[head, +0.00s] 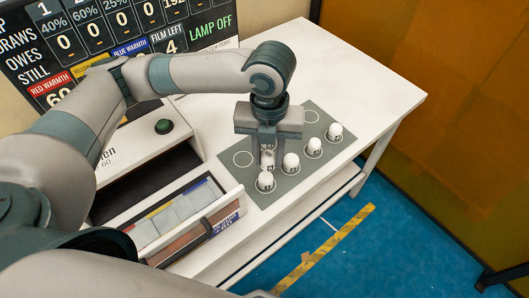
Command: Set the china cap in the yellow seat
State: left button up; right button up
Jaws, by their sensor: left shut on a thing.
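My left gripper (268,150) points down over the grey mat (318,130) on the white table, shut on a small white cap (268,161) with a dark mark between its fingers. I cannot tell whether this cap is lifted clear of the mat. The mark is too small to read, so I cannot confirm that it is the china one. The yellow seat is in the open drawer (213,207) at left, where a yellow strip (159,210) lies between red and blue strips behind pale compartments. My right gripper is out of view.
Several other white caps stand on the mat, the nearest (265,182) just in front of the gripper. Two mat circles are empty. A white machine with a green button (163,126) stands behind the drawer. A scoreboard (110,40) is at the back. The table's right end is clear.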

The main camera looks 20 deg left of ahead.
aim_at(166, 220)
jog(key=k+j+u, duration=0.25)
jog(key=k+j, duration=0.45)
